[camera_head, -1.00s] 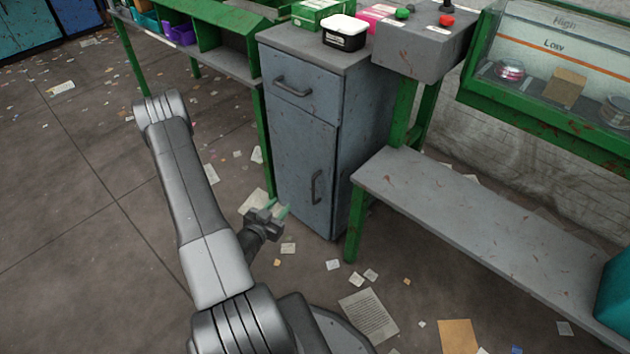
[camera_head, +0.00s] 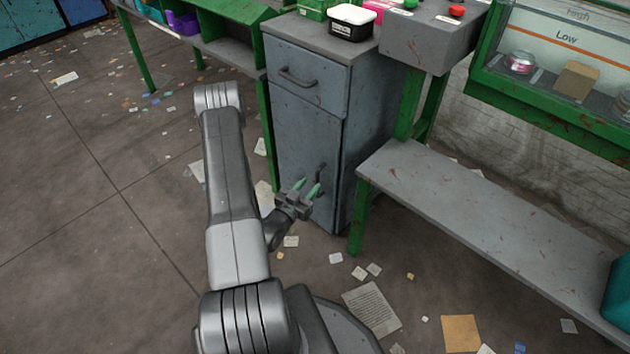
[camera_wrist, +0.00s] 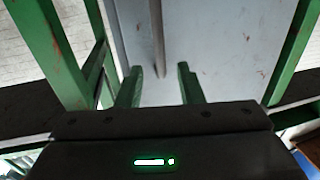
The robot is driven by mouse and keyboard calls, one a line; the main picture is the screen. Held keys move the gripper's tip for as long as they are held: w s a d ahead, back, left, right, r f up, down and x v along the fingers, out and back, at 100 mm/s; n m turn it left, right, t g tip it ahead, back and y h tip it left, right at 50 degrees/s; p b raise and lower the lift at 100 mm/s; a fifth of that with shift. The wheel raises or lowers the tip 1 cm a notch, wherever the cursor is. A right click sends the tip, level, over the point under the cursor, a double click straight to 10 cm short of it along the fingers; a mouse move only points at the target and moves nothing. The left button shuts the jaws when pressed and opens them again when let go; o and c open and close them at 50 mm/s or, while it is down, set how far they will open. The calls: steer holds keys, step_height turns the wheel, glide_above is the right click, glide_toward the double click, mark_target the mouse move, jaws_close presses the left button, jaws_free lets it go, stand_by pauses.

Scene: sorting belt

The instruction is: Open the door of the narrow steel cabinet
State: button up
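The narrow steel cabinet (camera_head: 345,50) is blue-grey, with a drawer on top and a tall door (camera_head: 297,140) below. The door looks closed, flush with the front. Its upright dark handle (camera_head: 320,175) is partly hidden behind my gripper (camera_head: 307,187). My gripper is open, its two green fingers apart and empty, close in front of the door's lower part. In the wrist view a thin grey bar (camera_wrist: 158,40), which looks like the handle, shows between the fingertips (camera_wrist: 159,70) against the pale door. I cannot tell whether the fingers reach around it.
A drawer handle (camera_head: 298,77) is above the door. A green-legged bench with a grey shelf (camera_head: 480,220) stands close on the right, and a green sorting rack (camera_head: 225,50) on the left. Papers litter the floor; open floor lies to the left.

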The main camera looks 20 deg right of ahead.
mark_target(317, 177)
steer(key=shift+x, duration=2.05)
jaws_close()
